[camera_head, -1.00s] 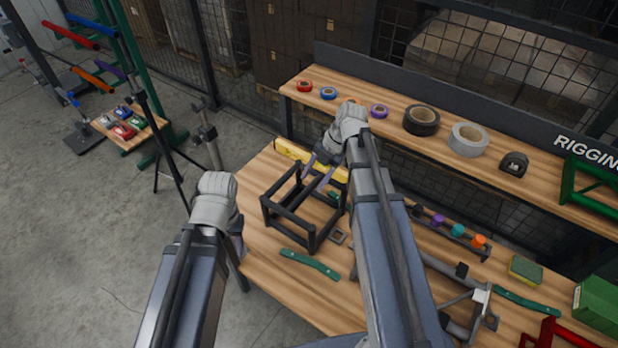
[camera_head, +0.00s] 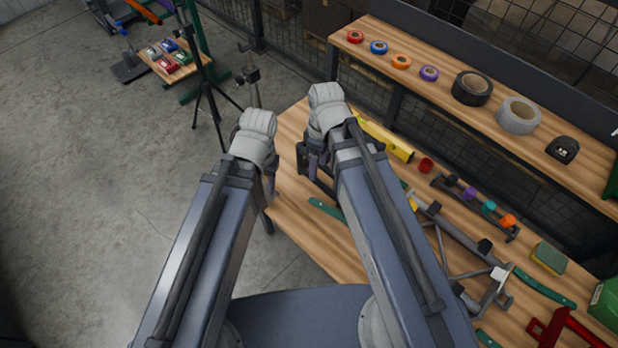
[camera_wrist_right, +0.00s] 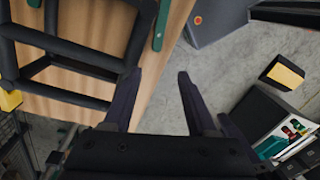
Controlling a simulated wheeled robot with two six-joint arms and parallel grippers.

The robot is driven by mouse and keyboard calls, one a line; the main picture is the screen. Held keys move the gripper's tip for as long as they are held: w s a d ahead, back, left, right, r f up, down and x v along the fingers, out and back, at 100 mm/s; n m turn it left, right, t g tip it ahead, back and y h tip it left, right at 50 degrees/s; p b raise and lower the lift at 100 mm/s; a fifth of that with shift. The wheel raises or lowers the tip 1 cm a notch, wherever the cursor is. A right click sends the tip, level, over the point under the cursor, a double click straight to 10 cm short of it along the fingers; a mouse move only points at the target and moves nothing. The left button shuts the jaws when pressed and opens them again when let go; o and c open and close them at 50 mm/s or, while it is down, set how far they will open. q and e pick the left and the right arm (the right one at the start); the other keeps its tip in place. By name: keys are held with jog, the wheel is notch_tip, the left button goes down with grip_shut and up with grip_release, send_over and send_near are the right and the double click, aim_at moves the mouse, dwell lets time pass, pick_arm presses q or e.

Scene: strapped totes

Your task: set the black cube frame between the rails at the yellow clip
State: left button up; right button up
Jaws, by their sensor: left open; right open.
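The black cube frame (camera_wrist_right: 75,48) stands on the wooden bench at the left of the right wrist view. In the head view my right arm hides most of it, and one dark bar (camera_head: 326,188) shows. My right gripper (camera_wrist_right: 160,85) is open and empty, its fingers beside the frame over the bench edge; I cannot tell if one finger touches it. My left gripper (camera_head: 270,188) hangs off the bench's left edge, apart from the frame. Grey rails (camera_head: 455,240) lie right of my right arm, with a small yellow piece (camera_head: 412,203), perhaps the clip, at their far end.
A yellow level (camera_head: 385,139) and a red tape roll (camera_head: 426,165) lie behind the frame. A rack with coloured knobs (camera_head: 475,205), green straps (camera_head: 545,288) and a sponge (camera_head: 549,257) lie to the right. A shelf (camera_head: 445,95) with tape rolls stands behind.

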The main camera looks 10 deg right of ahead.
jog(key=s+a+m, duration=0.1)
jog(key=m, duration=0.1)
jog(key=s+a+m+h, duration=0.1)
jog(key=s+m, duration=0.1)
jog(key=m, duration=0.1)
jog(key=s+a+m, duration=0.1)
jog(key=m, duration=0.1)
jog(key=shift+s+a+t+h, duration=0.1)
jog(key=shift+s+t+h, duration=0.2)
jog(key=shift+h, duration=0.1)
